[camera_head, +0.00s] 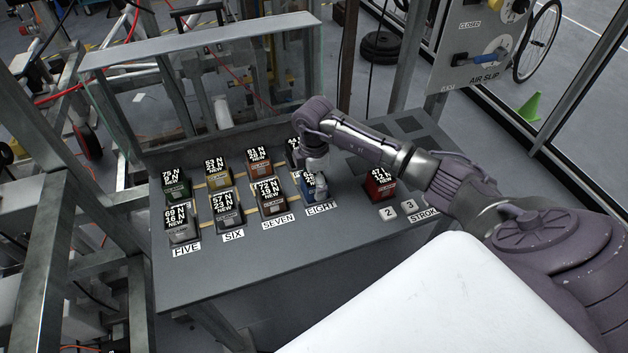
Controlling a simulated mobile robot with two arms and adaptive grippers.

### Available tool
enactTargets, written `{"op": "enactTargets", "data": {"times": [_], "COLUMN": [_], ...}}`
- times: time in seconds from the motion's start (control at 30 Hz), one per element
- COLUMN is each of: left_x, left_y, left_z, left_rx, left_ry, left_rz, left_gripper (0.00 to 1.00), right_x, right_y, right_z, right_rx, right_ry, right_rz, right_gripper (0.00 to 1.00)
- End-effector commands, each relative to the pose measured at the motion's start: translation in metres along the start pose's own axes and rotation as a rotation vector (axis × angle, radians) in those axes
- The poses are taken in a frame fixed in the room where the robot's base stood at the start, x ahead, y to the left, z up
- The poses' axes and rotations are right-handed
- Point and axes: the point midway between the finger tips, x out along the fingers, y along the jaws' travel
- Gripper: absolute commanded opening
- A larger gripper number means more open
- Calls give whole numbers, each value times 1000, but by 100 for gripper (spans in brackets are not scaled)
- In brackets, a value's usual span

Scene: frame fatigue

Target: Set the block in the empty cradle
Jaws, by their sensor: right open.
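Several labelled blocks stand in two rows on the grey panel (240,268), above the marks FIVE, SIX, SEVEN and EIGHT. A blue block (306,190) is in the front row at EIGHT. My right gripper (316,172) is open, pointing down at the blue block and covering part of it. I cannot tell whether they touch. Behind it a dark block (292,146) is mostly hidden by the gripper. A red block (379,187) stands apart on the right, above STROKE. No empty cradle shows clearly. My left gripper is out of view.
A clear guard (215,80) stands behind the panel.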

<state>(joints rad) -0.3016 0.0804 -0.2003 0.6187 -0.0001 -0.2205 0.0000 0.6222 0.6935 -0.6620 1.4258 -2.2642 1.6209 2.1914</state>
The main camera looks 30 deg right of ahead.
Motion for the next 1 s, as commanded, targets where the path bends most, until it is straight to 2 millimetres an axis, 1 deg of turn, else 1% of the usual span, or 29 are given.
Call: {"op": "enactTargets", "data": {"times": [0.17, 0.27, 0.5, 0.6, 0.7, 0.83, 1.0], "left_x": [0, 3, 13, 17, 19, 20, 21], "left_y": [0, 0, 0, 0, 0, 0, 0], "left_z": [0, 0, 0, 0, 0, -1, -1], "left_rx": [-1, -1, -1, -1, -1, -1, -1], "left_ry": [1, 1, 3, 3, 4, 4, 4], "left_rz": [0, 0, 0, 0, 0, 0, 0], "left_gripper": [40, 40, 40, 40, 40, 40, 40], "right_x": [-6, -19, -70, -90, -106, -118, -123], "right_y": [1, 1, 2, 1, 1, 1, 0], "right_z": [0, 0, 0, 0, 0, 0, 0], "right_rx": [-1, 0, -1, 0, -1, 0, 1], "right_ry": [1, 2, 2, 1, 1, 0, 0], "right_rz": [3, 4, 6, 5, 4, 2, 0], "right_gripper": [85, 85, 85, 85, 85, 85, 85]}}
